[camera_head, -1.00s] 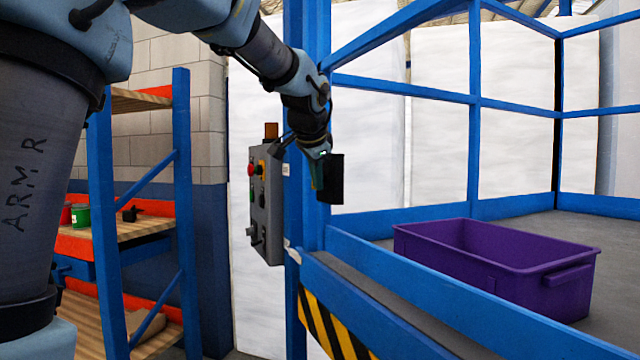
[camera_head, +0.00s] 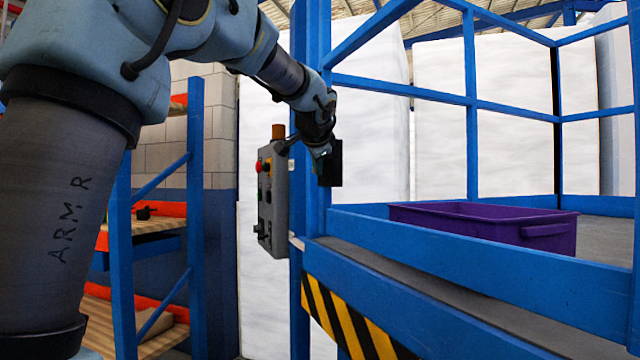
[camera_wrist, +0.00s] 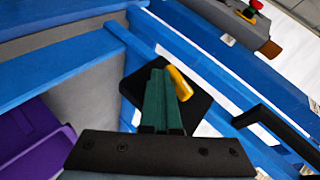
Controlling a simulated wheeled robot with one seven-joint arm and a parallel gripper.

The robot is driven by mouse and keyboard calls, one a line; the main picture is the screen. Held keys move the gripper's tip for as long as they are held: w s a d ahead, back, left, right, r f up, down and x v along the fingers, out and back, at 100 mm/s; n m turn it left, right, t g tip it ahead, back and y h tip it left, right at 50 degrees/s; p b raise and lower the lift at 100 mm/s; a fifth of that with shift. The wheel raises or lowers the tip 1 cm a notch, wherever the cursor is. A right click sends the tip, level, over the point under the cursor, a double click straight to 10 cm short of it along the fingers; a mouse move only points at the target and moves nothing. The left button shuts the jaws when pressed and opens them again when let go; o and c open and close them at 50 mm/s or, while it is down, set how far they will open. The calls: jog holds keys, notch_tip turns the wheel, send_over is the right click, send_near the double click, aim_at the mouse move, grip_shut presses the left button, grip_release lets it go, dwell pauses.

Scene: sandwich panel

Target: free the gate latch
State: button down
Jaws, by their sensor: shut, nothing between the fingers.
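My gripper (camera_head: 322,152) is at the blue gate post in the head view, beside a black plate (camera_head: 335,165). In the wrist view my gripper's green fingers (camera_wrist: 159,75) are shut together, with nothing between them. They lie in front of the black plate (camera_wrist: 196,108). A yellow cylinder (camera_wrist: 180,83), seemingly the latch's knob, sits just right of the fingertips on that plate. It is outside the fingers; whether it touches one I cannot tell. Part of the plate is hidden behind the fingers. The yellow cylinder is not clear in the head view.
A grey control box (camera_head: 272,200) with red and yellow buttons hangs left of the post. Blue rails (camera_head: 480,262) enclose a platform with a purple crate (camera_head: 480,228). A black bar (camera_wrist: 275,122) lies right of my fingers. A shelf rack (camera_head: 196,200) stands at left.

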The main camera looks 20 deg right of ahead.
jog(key=m+t+h+b, duration=0.1)
jog(key=t+b, duration=0.1)
jog(key=b, duration=0.8)
jog(key=w+f+m+t+b, duration=0.1)
jog(key=t+b, duration=0.2)
jog(key=b, duration=0.7)
jog(key=f+m+t+h+b, duration=0.1)
jog(key=t+b, duration=0.2)
jog(key=b, duration=0.7)
jog(key=shift+w+f+h, duration=0.25)
jog(key=shift+w+h, duration=0.05)
jog(key=shift+w+m+t+b, duration=0.1)
jog(key=shift+m+t+b, duration=0.2)
jog(key=shift+t+b, duration=0.35)
jog(key=shift+w+b, duration=0.3)
jog(key=shift+b, duration=0.65)
